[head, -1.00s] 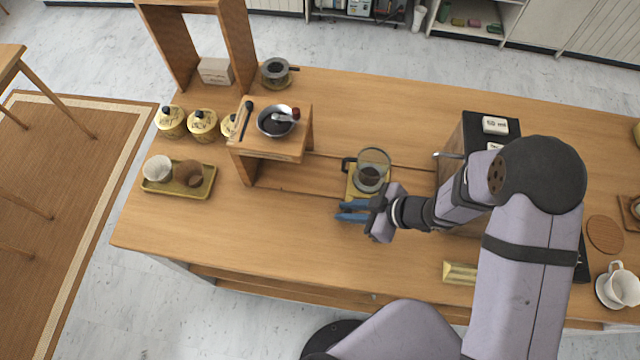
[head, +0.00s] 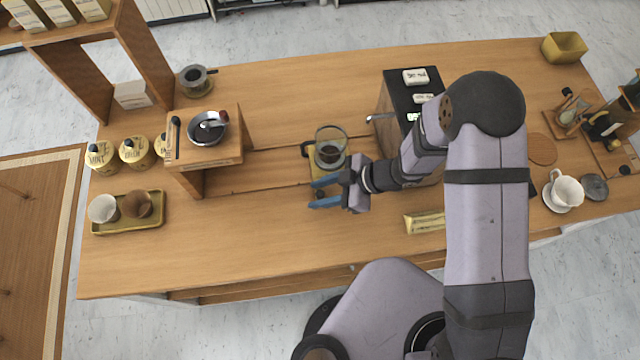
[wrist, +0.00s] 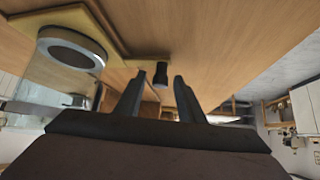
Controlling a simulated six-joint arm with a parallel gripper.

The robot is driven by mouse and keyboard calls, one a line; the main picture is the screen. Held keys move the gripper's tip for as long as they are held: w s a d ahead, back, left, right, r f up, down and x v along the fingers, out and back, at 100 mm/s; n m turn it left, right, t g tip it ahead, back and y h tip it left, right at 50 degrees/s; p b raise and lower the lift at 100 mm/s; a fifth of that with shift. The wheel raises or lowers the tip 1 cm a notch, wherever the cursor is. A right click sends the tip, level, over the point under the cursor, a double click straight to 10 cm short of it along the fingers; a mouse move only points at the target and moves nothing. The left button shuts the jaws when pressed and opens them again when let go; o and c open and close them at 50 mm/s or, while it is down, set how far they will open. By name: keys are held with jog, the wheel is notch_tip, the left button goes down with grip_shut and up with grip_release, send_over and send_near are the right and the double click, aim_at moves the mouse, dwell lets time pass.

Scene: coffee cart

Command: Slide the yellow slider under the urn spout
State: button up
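The yellow slider (head: 315,174) sits in the counter track, left of the urn, with a glass carafe (head: 331,140) on it. In the wrist view, the slider (wrist: 110,22) and carafe (wrist: 72,58) are at the upper left. The urn (head: 396,104) is a dark-topped box with a metal spout (head: 378,118) on its left side. My gripper (head: 323,192) is open in front of the slider, its blue fingers apart. A dark knob (wrist: 160,73) shows between the fingertips in the wrist view; contact cannot be told.
A wooden stand (head: 205,160) with a metal bowl is at the track's left end. A yellow tray with cups (head: 158,222) and tins are farther left. A gold block (head: 424,222) lies front right. The track between slider and urn looks clear.

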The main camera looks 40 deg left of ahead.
jog(key=shift+r, duration=0.1)
jog(key=b+v, duration=0.1)
jog(key=v, duration=0.6)
dwell(0.4)
jog(key=shift+w, duration=0.1)
